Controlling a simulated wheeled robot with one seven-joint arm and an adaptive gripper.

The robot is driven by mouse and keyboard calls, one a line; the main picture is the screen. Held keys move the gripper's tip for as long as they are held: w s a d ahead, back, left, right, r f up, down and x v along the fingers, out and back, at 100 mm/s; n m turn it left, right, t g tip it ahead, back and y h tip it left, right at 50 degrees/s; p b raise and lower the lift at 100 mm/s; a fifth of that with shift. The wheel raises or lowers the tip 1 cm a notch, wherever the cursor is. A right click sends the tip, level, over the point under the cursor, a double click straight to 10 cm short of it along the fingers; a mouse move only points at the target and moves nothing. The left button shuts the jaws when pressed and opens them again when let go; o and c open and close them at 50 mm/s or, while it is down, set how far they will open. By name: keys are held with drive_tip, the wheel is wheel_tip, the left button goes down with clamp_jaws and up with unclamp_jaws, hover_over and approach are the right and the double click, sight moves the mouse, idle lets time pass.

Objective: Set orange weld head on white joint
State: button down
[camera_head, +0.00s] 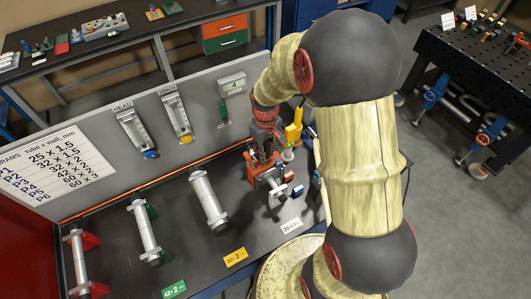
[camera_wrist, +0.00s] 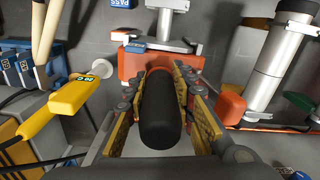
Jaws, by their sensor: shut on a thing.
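My gripper (camera_head: 265,152) is shut on the black handle (camera_wrist: 160,112) of the orange weld head (camera_head: 268,173). In the wrist view the yellow-padded fingers (camera_wrist: 164,85) lie on both sides of the handle, and the head's orange body (camera_wrist: 130,65) shows beyond it. The head is low over the front right of the dark bench.
Several larger tubes stand to the left, the nearest (camera_head: 208,197) close to the head. Yellow (camera_head: 235,257) and green (camera_head: 174,290) labels lie in front. A yellow tool (camera_head: 294,130) stands to the right. A grey back panel (camera_head: 150,165) bounds the bench.

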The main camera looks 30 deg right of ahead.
drive_tip(key=shift+f+b, duration=0.35)
drive_tip(key=shift+f, duration=0.2)
drive_tip(key=c, duration=1.4)
unclamp_jaws()
drive_tip(key=shift+f, duration=0.1)
wheel_tip(320, 180, up, 12)
drive_tip(key=shift+r, duration=0.1)
